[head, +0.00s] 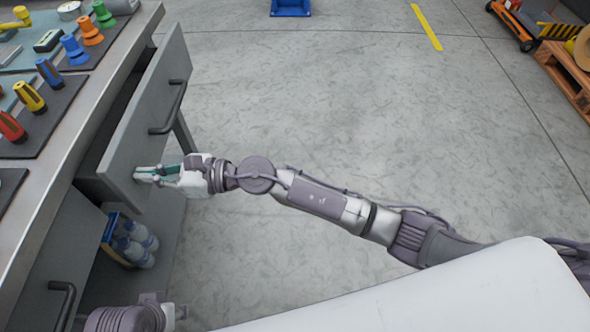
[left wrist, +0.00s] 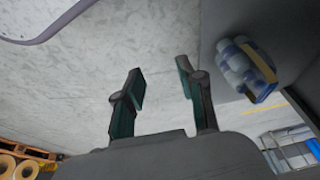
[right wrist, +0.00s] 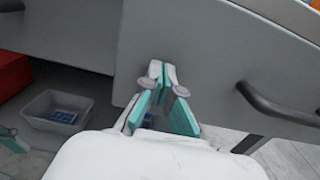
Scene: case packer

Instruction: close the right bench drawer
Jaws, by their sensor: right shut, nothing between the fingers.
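The open bench drawer (head: 150,95) sticks out from under the bench at the left of the head view, its grey front with a dark bar handle (head: 170,108). The drawer front also fills the upper right wrist view (right wrist: 205,55), with the handle (right wrist: 280,106) at right. My right gripper (head: 142,174) is shut and empty, its tips at the drawer front, away from the handle; whether they touch is unclear. The tips also show in the right wrist view (right wrist: 162,72). My left gripper (left wrist: 158,85) is open and empty, over the floor in the left wrist view.
The bench top (head: 62,150) carries several coloured tools. A second grey front with a handle (head: 65,305) is at lower left. A crate of bottles (head: 135,245) stands below the bench. In the right wrist view a grey bin (right wrist: 58,112) is at left.

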